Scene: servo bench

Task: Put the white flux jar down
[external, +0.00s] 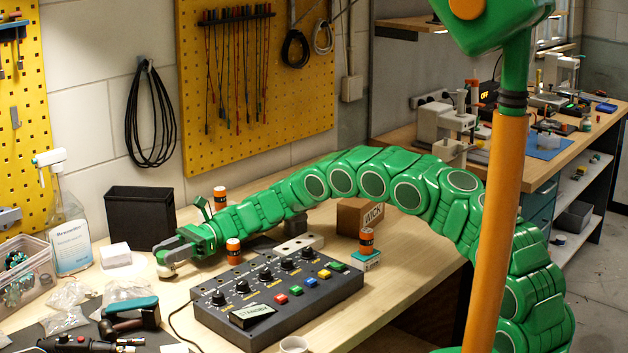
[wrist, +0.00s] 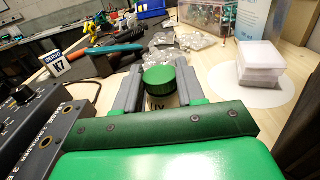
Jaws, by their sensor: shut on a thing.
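My gripper (external: 168,262) is low over the left part of the bench. In the wrist view its two grey fingers (wrist: 157,92) are shut on a jar with a round green lid (wrist: 163,79).
A white stacked block (external: 115,254) on a pale round pad (wrist: 240,98) stands near my gripper. A black bin (external: 141,217) is behind it. Clear bags (external: 70,294) and a teal-handled tool (external: 130,318) lie in front. A control box (external: 285,300) is to the right, with an orange-and-black can (external: 233,250) behind it.

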